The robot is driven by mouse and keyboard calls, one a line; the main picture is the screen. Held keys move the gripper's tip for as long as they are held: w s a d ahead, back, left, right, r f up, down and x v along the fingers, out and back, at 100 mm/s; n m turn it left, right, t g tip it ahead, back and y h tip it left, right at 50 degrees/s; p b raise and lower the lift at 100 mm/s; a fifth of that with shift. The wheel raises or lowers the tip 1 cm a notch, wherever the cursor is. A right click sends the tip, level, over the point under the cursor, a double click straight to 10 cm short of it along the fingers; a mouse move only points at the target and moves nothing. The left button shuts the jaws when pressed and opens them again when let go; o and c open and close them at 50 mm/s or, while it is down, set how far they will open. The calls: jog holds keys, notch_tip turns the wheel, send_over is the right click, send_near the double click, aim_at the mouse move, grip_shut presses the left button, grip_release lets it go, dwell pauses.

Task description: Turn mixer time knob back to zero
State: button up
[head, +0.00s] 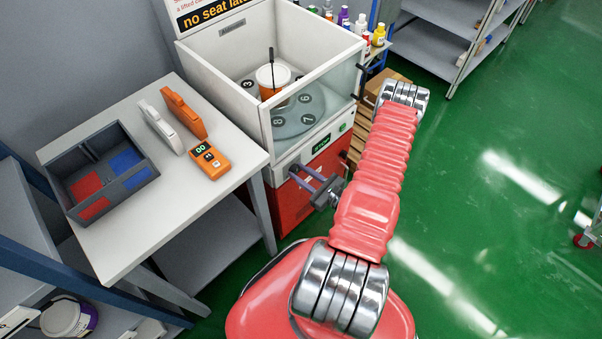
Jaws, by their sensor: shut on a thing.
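The mixer (256,92) is a white cabinet with a clear front guard, standing on a red base. Its front panel carries a small dark display (322,143) with green characters and a round green button (342,127). My gripper (297,173) reaches from the right to the lower left of this front panel, its two long fingers pointing left at it. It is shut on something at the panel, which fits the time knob. The fingers hide the knob, so its setting cannot be read.
An orange and white bucket with a dark stick (273,77) stands on the mixer's numbered turntable (297,119). At left, a white table (190,215) holds a dark divided tray (75,163), an orange handheld device (208,160) and two upright pieces. Green floor (480,240) is open at right.

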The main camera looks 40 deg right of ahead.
jog(key=shift+f+n, duration=0.1)
jog(key=shift+n, duration=0.7)
jog(key=o, duration=1)
jog(key=shift+o, duration=0.2)
jog(key=s+d+r, duration=0.1)
jog(key=s, duration=1.2)
jog(key=shift+s, duration=0.35)
jog(key=shift+r, duration=0.1)
